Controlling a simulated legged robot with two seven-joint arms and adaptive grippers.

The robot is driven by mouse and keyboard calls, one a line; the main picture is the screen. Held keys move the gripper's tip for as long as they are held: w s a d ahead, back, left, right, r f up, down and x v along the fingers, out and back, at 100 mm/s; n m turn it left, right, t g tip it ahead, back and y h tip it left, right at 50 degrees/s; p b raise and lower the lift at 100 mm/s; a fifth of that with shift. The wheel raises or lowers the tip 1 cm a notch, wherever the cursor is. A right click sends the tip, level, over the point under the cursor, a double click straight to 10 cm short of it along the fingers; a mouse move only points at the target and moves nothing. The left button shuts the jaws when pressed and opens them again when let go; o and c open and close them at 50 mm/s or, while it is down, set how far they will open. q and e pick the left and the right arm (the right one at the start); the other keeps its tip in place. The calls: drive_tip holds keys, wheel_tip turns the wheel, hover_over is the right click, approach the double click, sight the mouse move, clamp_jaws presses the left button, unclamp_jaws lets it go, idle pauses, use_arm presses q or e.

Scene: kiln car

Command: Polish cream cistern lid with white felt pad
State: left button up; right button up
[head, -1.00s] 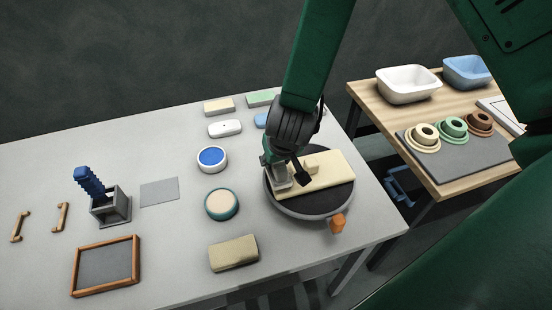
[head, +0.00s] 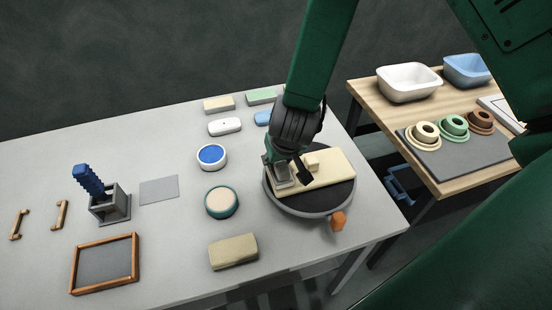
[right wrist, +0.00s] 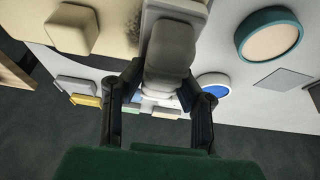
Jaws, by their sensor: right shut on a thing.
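The cream cistern lid (head: 330,180) lies flat on a round dark turntable (head: 317,209). My right gripper (head: 285,165) is over the lid's left end. In the right wrist view, my right gripper (right wrist: 160,85) is shut on a pale grey-white block, which I take for the white felt pad (right wrist: 172,45). The lid (right wrist: 120,15) shows beside it at the upper left. The pad is at the lid's left end; whether it presses on the surface I cannot tell. My left gripper is not in view.
Left of the turntable are a beige block (head: 233,252), a teal-rimmed round pad (head: 221,202) and a blue-topped round pot (head: 211,157). An orange knob (head: 338,221) sticks out at the turntable's front. A wooden table (head: 450,178) with basins stands at right.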

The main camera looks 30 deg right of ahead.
drive_tip(key=shift+s+d, duration=0.25)
drive_tip(key=shift+d, duration=0.75)
drive_tip(key=shift+s+d, duration=0.25)
drive_tip(key=shift+d, duration=0.75)
drive_tip(key=shift+a, duration=0.1)
drive_tip(key=shift+w+a, duration=0.1)
drive_tip(key=shift+a, duration=0.2)
drive_tip(key=shift+w+a+p, duration=0.25)
drive_tip(key=shift+a+p, duration=0.45)
drive_tip(key=shift+a, duration=0.35)
drive_tip(key=shift+w+a, duration=0.15)
drive_tip(key=shift+a, duration=0.65)
